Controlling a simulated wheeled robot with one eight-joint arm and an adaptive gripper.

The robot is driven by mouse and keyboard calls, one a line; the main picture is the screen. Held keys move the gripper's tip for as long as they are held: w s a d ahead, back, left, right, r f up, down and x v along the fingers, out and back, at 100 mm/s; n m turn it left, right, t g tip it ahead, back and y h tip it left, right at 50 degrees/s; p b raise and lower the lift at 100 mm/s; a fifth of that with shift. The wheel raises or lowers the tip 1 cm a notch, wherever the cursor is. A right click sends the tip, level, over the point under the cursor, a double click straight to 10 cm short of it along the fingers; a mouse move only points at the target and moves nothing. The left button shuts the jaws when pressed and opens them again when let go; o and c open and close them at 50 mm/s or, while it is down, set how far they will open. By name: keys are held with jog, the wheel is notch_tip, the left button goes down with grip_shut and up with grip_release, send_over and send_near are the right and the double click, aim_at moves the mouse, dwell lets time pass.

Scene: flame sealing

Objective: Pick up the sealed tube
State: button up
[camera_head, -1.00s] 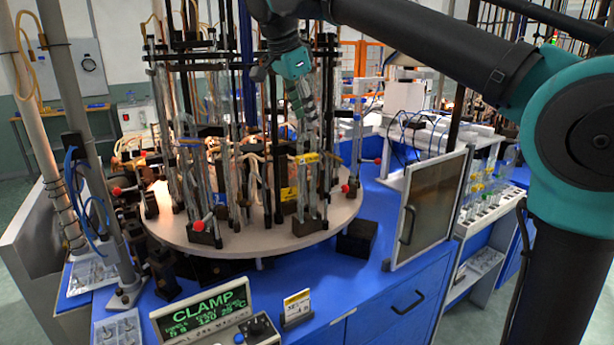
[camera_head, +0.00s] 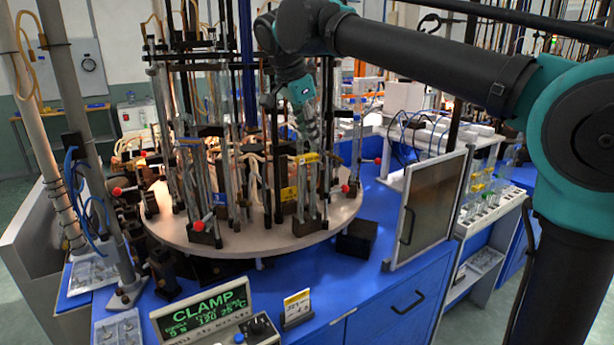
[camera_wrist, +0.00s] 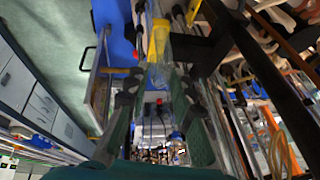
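A clear glass tube (camera_wrist: 160,75) stands between my fingers in the wrist view, next to a yellow part (camera_wrist: 158,40). I cannot tell whether its end is sealed. My gripper (camera_wrist: 158,88) is open, with one finger on each side of the tube and visible gaps to it. In the head view my gripper (camera_head: 311,132) points down at the front right of the round turntable (camera_head: 265,240), just above a yellow clip (camera_head: 307,158) on a station with clear upright tubes. The contact area is small and partly hidden there.
Several upright rods and tube stations crowd the turntable, close to my gripper's left. A dark framed panel (camera_head: 428,210) stands to the right. A display (camera_head: 203,312) reads CLAMP.

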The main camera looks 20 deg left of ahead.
grip_shut()
